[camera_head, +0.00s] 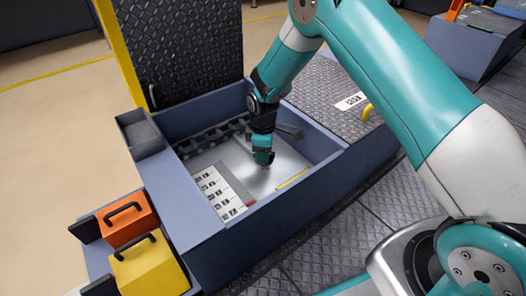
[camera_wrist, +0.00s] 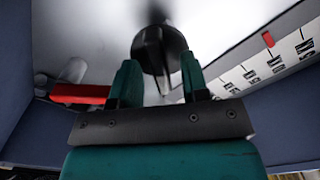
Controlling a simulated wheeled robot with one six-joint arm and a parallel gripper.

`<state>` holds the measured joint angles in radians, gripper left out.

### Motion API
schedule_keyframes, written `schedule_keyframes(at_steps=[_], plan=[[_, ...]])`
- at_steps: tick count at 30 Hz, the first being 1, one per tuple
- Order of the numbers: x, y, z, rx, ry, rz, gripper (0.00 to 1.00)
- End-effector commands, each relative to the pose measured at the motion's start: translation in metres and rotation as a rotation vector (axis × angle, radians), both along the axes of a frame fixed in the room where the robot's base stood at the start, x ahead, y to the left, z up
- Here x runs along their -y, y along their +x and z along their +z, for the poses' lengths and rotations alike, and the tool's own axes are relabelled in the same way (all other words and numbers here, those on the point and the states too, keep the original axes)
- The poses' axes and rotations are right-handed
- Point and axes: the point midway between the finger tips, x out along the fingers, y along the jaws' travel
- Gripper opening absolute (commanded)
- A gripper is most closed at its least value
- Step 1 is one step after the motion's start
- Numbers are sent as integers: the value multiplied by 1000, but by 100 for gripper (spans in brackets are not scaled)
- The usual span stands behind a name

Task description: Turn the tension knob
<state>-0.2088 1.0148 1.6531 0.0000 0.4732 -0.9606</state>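The tension knob (camera_wrist: 158,50) is a dark round knob with a raised grip bar across it, seen in the wrist view on the pale panel. My gripper (camera_wrist: 160,82) has its two teal fingers apart, with the knob ahead of and partly between their tips. I cannot tell whether either finger touches it. In the head view my gripper (camera_head: 263,158) points down into the open blue-grey bay (camera_head: 325,143), close above its bright metal floor. The knob cannot be made out clearly there, as the gripper covers that spot.
A white label strip (camera_head: 214,190) lies on the bay floor, with a yellow strip (camera_head: 292,179) near the front wall. A red block (camera_wrist: 78,93) shows beside the left finger. The bay walls surround my gripper. An orange case (camera_head: 127,219) and yellow case (camera_head: 150,266) stand outside.

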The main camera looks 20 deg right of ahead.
Motion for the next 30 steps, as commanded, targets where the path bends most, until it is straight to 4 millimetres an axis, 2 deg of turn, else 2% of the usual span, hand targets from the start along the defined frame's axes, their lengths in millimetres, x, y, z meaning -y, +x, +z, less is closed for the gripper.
schedule_keyframes(at_steps=[1, 5, 6, 19, 30], plan=[[0, 0, 0, 0, 0, 0, 32], [0, 0, 0, 0, 0, 0, 2], [0, 0, 0, 0, 0, 0, 0], [0, 0, 3, -1, 0, -73, 0], [1, 0, 6, -2, -1, -365, 0]])
